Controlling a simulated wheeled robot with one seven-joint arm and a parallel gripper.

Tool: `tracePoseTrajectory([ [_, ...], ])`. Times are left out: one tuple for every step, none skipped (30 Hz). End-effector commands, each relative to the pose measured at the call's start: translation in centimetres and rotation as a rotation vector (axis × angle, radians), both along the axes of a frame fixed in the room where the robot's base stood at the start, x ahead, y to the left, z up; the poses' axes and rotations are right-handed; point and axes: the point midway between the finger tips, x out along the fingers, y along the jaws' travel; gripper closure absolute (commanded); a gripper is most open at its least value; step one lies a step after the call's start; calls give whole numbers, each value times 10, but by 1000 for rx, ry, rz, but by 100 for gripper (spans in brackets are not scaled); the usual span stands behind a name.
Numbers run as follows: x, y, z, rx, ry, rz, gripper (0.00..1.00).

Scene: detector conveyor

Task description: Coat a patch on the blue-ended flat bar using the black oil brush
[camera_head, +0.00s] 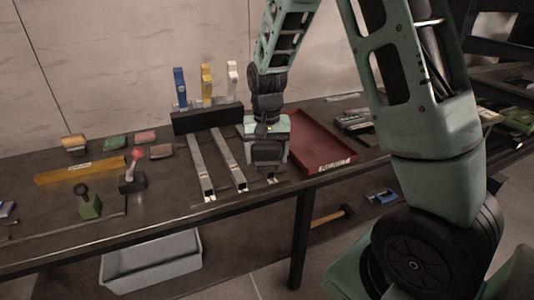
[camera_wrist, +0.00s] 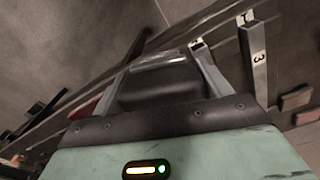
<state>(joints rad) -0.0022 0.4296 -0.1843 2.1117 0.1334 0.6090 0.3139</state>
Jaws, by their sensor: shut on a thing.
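My gripper (camera_head: 268,160) points down over the right side of the row of grey flat bars. It is shut on a dark block with a pale lower edge (camera_wrist: 160,80), which looks like the black oil brush. Its handle is hidden in the jaws. Two flat bars show left of the gripper, the left one (camera_head: 202,172) and the middle one (camera_head: 229,159), with white-and-black near ends. In the wrist view a bar marked 3 (camera_wrist: 257,65) lies to the right. A bar under the gripper is mostly hidden.
A black rack (camera_head: 205,119) stands behind the bars, with blue, yellow and white uprights behind it. A red tray (camera_head: 327,157) lies close to the gripper's right. A red-knobbed tool (camera_head: 132,182), a green block with black knob (camera_head: 89,206) and a yellow bar (camera_head: 80,171) lie left.

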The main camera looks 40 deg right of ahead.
Motion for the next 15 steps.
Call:
tracePoseTrajectory([
  [-2, 3, -8, 1, 5, 21, 41],
  [-3, 4, -12, 0, 6, 32, 41],
  [-4, 6, -16, 2, 6, 47, 41],
  [-4, 7, -19, 1, 5, 59, 41],
  [-5, 8, -22, 1, 5, 70, 41],
  [-5, 9, -27, 1, 5, 84, 41],
  [-6, 11, -32, 1, 5, 100, 41],
  [-7, 13, -36, 1, 7, 116, 41],
  [-8, 15, -43, 1, 6, 136, 41],
  [-9, 17, -47, 1, 8, 152, 41],
  [-10, 18, -51, 1, 5, 166, 41],
  [-11, 21, -59, 1, 8, 191, 41],
  [-12, 23, -64, 2, 7, 210, 41],
  [-13, 25, -69, 2, 7, 227, 41],
  [-14, 27, -77, 2, 8, 251, 41],
])
